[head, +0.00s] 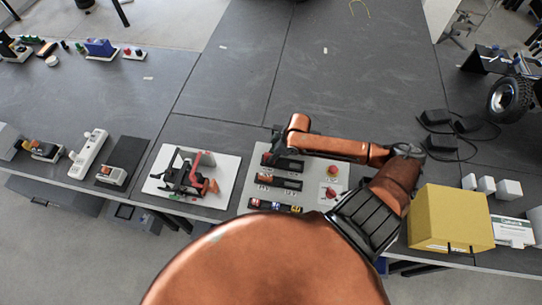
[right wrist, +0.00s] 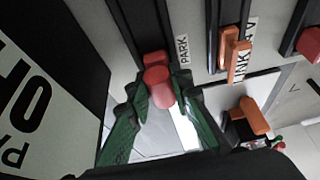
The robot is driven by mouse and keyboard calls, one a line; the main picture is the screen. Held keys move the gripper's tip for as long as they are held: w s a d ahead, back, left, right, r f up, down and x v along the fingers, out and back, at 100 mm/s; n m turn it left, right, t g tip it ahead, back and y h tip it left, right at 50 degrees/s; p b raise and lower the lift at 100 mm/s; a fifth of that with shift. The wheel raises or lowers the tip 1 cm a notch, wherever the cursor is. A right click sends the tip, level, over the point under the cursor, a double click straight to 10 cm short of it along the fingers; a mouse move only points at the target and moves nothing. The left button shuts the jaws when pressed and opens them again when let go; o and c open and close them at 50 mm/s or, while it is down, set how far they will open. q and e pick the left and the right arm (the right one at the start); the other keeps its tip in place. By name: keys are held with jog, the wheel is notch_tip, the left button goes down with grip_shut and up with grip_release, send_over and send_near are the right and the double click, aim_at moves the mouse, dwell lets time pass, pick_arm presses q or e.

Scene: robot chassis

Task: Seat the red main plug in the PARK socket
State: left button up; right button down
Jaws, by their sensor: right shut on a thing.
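The red main plug (right wrist: 160,84) is between the green fingers of my right gripper (right wrist: 158,92) in the right wrist view. The gripper is shut on it. The plug's far end meets the dark PARK socket strip (right wrist: 145,32), beside the PARK label (right wrist: 182,49); how deep it sits cannot be told. In the head view my right gripper (head: 276,142) is small and dark over the top left of the light socket panel (head: 318,181), and the plug cannot be made out there. My left gripper is not in view.
An orange plug (right wrist: 232,48) stands in the neighbouring strip. The panel has red buttons (head: 332,171) at its right. A white board with a black frame (head: 183,178) lies to the left, and a yellow box (head: 450,218) stands to the right. The table behind is mostly clear.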

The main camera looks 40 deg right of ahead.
jog(key=c, duration=1.7)
grip_release()
jog(key=shift+c, duration=0.2)
jog(key=v, duration=1.2)
jog(key=shift+p, duration=0.45)
